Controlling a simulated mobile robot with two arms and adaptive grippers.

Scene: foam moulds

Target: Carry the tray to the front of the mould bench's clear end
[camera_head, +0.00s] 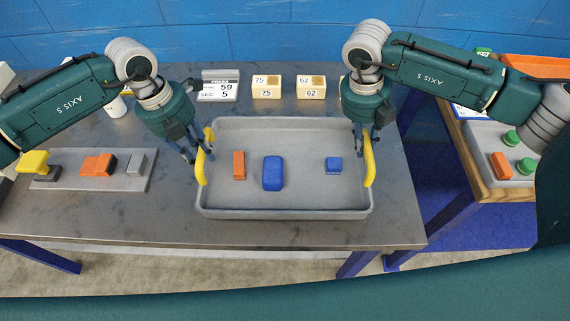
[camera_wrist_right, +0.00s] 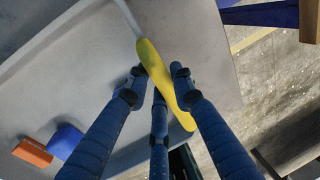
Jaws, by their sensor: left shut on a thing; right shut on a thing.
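The grey tray (camera_head: 290,212) is over the right part of the metal bench, with a yellow handle at each side. An orange block (camera_head: 239,165), a larger blue block (camera_head: 272,173) and a smaller blue block (camera_head: 334,165) are in it. My left gripper (camera_head: 199,155) is shut on the left yellow handle (camera_head: 201,168). My right gripper (camera_head: 363,150) is shut on the right yellow handle (camera_head: 369,165). In the right wrist view its fingers close around the yellow handle (camera_wrist_right: 160,80). I cannot tell whether the tray touches the bench top.
A grey board (camera_head: 66,182) with yellow, orange and grey pieces lies left of the tray. A wooden table (camera_head: 480,185) with another tray stands to the right, across a gap.

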